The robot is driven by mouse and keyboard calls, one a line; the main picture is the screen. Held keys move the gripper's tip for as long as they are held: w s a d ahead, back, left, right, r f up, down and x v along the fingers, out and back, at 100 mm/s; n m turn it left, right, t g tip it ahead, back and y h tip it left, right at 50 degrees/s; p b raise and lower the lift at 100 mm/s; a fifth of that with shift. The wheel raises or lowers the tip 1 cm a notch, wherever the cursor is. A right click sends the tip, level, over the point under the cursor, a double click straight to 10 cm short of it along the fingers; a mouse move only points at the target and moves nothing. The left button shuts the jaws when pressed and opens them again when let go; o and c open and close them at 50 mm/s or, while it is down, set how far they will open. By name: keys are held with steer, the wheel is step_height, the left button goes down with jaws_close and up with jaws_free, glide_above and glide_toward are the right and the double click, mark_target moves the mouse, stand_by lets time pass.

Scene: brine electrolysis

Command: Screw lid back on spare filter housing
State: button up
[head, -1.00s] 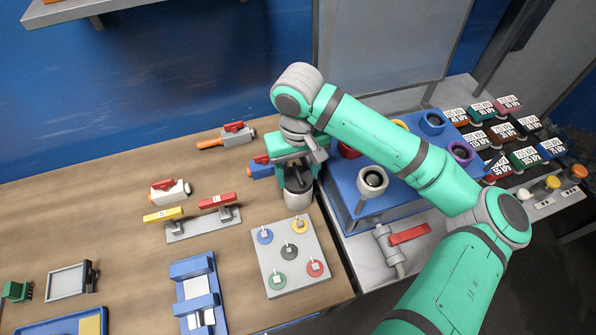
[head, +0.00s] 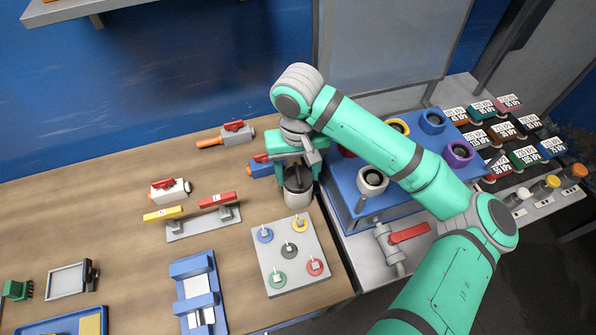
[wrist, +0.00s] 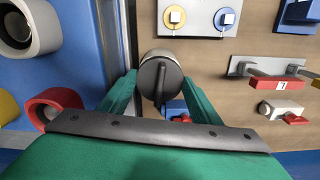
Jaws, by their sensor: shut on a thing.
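The spare filter housing (head: 299,199) is a pale grey cylinder standing upright on the wooden bench near its right edge. A dark round lid with a raised bar across it sits on top, and this lid (wrist: 160,80) shows from above in the wrist view. My gripper (head: 298,180) points down over the housing and is shut on the lid, with one green finger on each side. The wrist view shows my gripper (wrist: 160,88) with the lid between its fingers. The join between lid and housing is too small to judge, so I cannot tell how tight it is.
A grey plate (head: 290,257) with several coloured round pegs lies just in front. A blue block (head: 350,195) with coloured ring ports stands close on the right. A red-handled valve (head: 262,168) lies close on the left, partly hidden.

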steer(key=m, duration=0.4)
steer(key=shift+m, duration=0.7)
steer(key=m, duration=0.4)
steer(key=shift+m, duration=0.3)
steer(key=shift+m, duration=0.4)
steer(key=m, duration=0.4)
steer(key=shift+w+a+m, duration=0.1)
steer(key=shift+m, duration=0.3)
